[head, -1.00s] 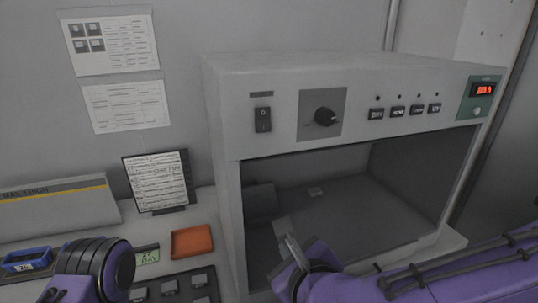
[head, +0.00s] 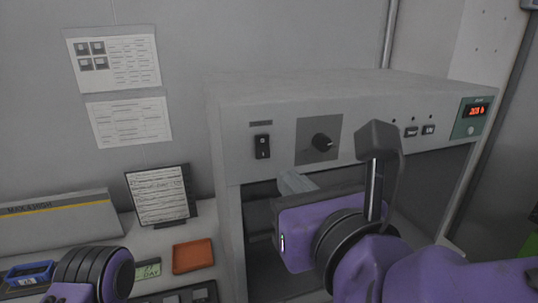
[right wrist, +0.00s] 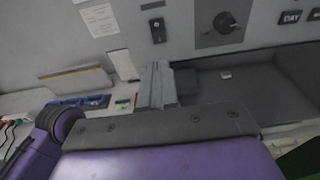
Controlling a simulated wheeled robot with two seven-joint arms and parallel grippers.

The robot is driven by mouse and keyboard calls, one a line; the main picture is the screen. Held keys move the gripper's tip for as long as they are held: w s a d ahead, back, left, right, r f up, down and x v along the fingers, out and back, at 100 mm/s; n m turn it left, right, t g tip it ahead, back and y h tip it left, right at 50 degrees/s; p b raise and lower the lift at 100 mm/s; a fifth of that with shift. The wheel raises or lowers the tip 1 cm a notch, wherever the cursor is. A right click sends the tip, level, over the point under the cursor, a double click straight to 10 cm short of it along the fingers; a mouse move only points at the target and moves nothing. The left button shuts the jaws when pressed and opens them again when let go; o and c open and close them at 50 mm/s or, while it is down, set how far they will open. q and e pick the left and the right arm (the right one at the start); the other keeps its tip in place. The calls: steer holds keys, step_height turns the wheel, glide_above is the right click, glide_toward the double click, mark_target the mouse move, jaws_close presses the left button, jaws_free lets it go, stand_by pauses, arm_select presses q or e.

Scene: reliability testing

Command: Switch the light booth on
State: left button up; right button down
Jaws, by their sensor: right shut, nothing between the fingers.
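The light booth (head: 226,117) is a grey box with a dark, unlit interior. A black rocker switch (head: 262,147) sits at the left of its front panel; it also shows in the right wrist view (right wrist: 158,30). A black dial (head: 321,142) is to its right. My right gripper (head: 293,181) is shut and empty, in front of the booth just below the panel, below and right of the rocker. Its fingers also show in the right wrist view (right wrist: 156,84), below the rocker and apart from it. My left gripper is out of view.
Push buttons (head: 428,130) and a red lit display (head: 476,110) are at the panel's right; my right arm hides some buttons. A card stand (head: 160,194), orange tray (head: 193,256) and blue item (head: 30,273) stand left of the booth.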

mark_target(264, 157)
steer(key=p+x, duration=0.2)
steer(key=x, duration=0.6)
steer(key=shift+w+r+p, duration=0.15)
steer(key=shift+w+p, duration=0.05)
steer(key=shift+p, duration=0.15)
steer(key=shift+w+a+f, duration=0.2)
steer(key=shift+w+f, duration=0.05)
steer(key=shift+w, duration=0.25)
